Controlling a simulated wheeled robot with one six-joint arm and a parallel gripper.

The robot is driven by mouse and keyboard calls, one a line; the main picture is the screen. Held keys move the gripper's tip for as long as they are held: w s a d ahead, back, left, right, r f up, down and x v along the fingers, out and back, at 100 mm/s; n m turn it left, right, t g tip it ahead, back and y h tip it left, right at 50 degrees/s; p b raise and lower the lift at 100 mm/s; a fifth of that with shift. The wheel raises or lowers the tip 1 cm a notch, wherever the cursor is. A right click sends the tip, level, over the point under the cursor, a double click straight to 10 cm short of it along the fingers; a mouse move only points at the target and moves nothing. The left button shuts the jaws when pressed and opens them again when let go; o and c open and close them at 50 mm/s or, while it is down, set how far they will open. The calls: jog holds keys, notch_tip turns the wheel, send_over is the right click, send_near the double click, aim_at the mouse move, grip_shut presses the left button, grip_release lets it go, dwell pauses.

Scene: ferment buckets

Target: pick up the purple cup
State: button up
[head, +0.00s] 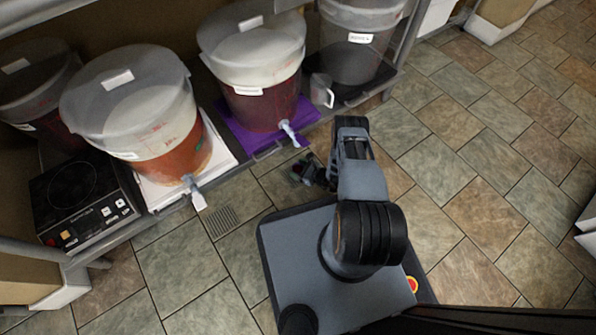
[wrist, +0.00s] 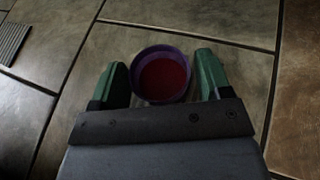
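The purple cup (wrist: 138,67) shows in the wrist view, seen from above, with dark red contents inside its rim. My gripper (wrist: 163,78) has its two green fingers on the left and right of the cup. The fingers are spread apart, with a narrow gap visible at the right; at the left I cannot tell whether the finger touches. Dark tiled floor shows around the cup; its base is hidden. In the head view my gripper (head: 312,172) is low over the floor in front of the shelf, and I cannot make out the cup there.
Several lidded buckets (head: 250,65) with spigots stand on the low shelf. A purple mat (head: 232,133) lies under one, a clear jug (head: 321,90) to its right. A black hotplate (head: 85,205) is at left. A floor grate (head: 222,221) is nearby. Tiled floor at right is clear.

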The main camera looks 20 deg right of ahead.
jog(key=c, duration=0.9)
jog(key=shift+r, duration=0.15)
